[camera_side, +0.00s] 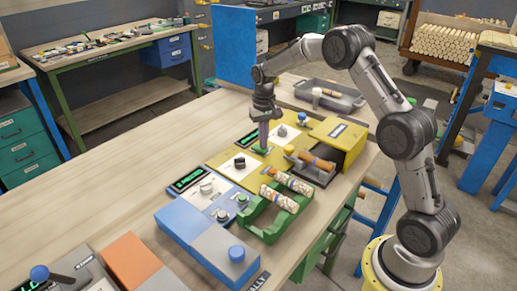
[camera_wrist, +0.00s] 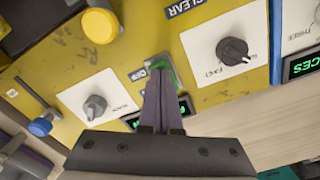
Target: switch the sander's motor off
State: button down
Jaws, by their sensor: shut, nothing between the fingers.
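The sander seems to be the yellow machine (camera_side: 222,165), but its name cannot be read; it also fills much of the wrist view (camera_wrist: 190,62). My gripper (camera_side: 262,148) is shut and empty, pointing down at its panel. In the wrist view the fingertips (camera_wrist: 158,86) are at a small green switch (camera_wrist: 166,66) on a grey plate, between two dials. They partly cover the switch, and I cannot tell whether they touch it or which way it is set. One dial (camera_wrist: 233,50) is dark on a white plate; the other dial (camera_wrist: 95,107) is grey.
A yellow button (camera_wrist: 100,25) and a blue knob (camera_wrist: 40,127) are on the yellow machine. A blue machine (camera_side: 190,215) stands beside it. A green rack (camera_side: 270,222) holds patterned turned pieces in front. A grey tray (camera_side: 335,97) lies behind.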

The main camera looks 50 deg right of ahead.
jog(key=shift+f, duration=0.5)
jog(key=shift+r, duration=3.6)
jog(key=s+a+r+t, duration=0.2)
jog(key=a+r, duration=0.2)
jog(key=r, duration=0.6)
jog(key=s+a+r+n+t, duration=0.2)
jog(key=s+a+r, duration=0.4)
jog(key=s+r, duration=0.4)
jog(key=s+a+f+n+t, duration=0.2)
jog(key=s+a, duration=0.1)
jog(key=s, duration=1.1)
jog(key=s+f+n, duration=0.1)
jog(key=s+f, duration=0.6)
jog(key=f, duration=0.1)
jog(key=shift+s+a+n, duration=0.25)
jog(key=shift+n, duration=0.15)
